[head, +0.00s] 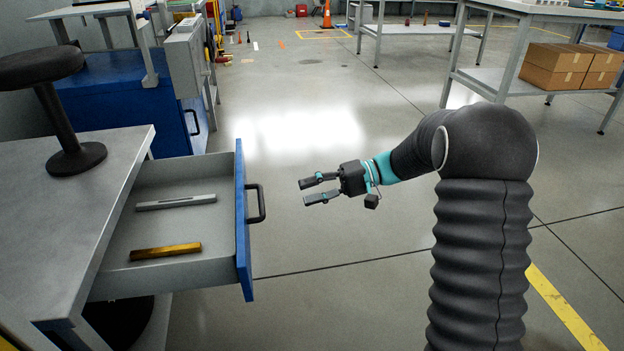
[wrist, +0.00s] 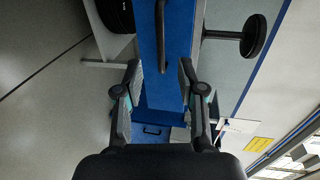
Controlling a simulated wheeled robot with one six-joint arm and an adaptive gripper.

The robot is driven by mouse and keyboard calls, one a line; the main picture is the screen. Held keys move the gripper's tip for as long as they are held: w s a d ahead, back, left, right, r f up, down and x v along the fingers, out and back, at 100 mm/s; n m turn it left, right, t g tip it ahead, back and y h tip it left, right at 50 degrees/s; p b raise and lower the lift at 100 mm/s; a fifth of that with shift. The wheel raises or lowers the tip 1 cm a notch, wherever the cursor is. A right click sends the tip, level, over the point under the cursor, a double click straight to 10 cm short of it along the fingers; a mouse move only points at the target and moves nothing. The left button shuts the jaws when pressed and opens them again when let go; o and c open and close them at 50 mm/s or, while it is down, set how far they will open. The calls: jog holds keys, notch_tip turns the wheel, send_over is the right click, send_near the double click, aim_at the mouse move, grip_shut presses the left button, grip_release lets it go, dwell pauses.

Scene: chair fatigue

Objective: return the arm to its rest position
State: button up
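My gripper (head: 321,189) is open and empty in the head view, with its two fingers spread apart. It hangs in free air over the floor, to the right of an open drawer (head: 243,220). The fingers point left toward the drawer's dark handle (head: 256,203) and are apart from it. In the wrist view, my open fingers (wrist: 163,100) frame the blue drawer front (wrist: 150,40) and its handle (wrist: 161,40). My arm, in a dark ribbed sleeve, stands at the right of the head view.
The open drawer holds a grey bar (head: 176,203) and a yellow bar (head: 166,251). A grey workbench (head: 60,190) with a black stool (head: 75,157) on it is at left. A shelf table (head: 490,80) with cardboard boxes stands behind at right. The middle floor is clear.

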notch_tip(320, 180, down, 7)
jog(key=s+d+m+h, duration=0.2)
jog(key=s+m+h, duration=0.1)
jog(key=m+h, duration=0.1)
jog(key=s+d+h+p, duration=0.1)
jog(key=s+d+h, duration=0.3)
jog(key=s+d, duration=0.15)
jog(key=s+d+r+t+h+p, duration=0.3)
jog(key=s+d+r+t+p, duration=0.1)
jog(key=s+r, duration=0.5)
jog(key=s+d+r+n+t+h+p, duration=0.1)
jog(key=s+d+r+t+h+p, duration=0.3)
jog(key=s+r, duration=0.6)
notch_tip(320, 180, up, 2)
jog(key=d+t, duration=0.1)
jog(key=d, duration=0.1)
jog(key=shift+d+p, duration=0.3)
jog(key=shift+d, duration=0.1)
jog(key=shift+d, duration=0.15)
